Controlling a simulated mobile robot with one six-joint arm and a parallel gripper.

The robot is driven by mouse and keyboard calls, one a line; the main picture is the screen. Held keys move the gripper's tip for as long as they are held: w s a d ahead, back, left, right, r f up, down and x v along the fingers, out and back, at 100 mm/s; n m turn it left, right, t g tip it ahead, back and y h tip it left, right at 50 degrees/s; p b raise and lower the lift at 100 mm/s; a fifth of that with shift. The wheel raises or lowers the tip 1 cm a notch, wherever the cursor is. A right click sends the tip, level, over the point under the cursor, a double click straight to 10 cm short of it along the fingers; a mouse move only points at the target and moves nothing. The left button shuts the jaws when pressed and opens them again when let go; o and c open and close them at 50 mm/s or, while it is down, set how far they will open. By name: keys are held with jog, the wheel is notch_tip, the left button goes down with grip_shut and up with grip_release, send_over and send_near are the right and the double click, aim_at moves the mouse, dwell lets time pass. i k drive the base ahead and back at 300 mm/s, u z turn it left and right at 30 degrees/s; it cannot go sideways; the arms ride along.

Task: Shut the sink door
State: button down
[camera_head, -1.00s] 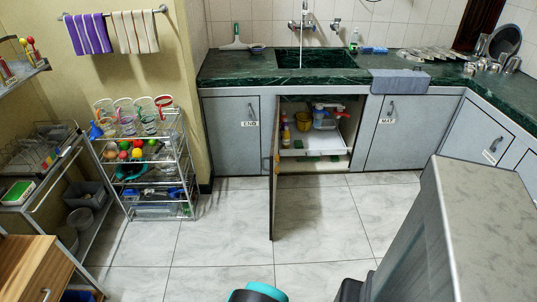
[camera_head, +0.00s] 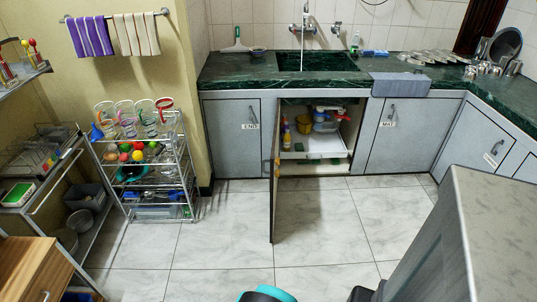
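The sink door (camera_head: 274,188) stands open below the sink (camera_head: 318,61). It is swung out toward me from the left side of the cabinet opening and shows nearly edge-on. A rounded teal and black part of my own body shows at the bottom edge. My gripper's fingers cannot be made out, so its state does not show.
The tiled floor (camera_head: 330,220) in front of the cabinet is clear. A wire rack (camera_head: 155,180) with balls and jugs stands at the left. A grey-topped block (camera_head: 500,215) fills the lower right. Closed cabinet doors flank the opening, left (camera_head: 231,150) and right (camera_head: 385,150).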

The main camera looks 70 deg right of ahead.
aim_at(271, 170)
jog(key=z, duration=0.45)
jog(key=i, duration=1)
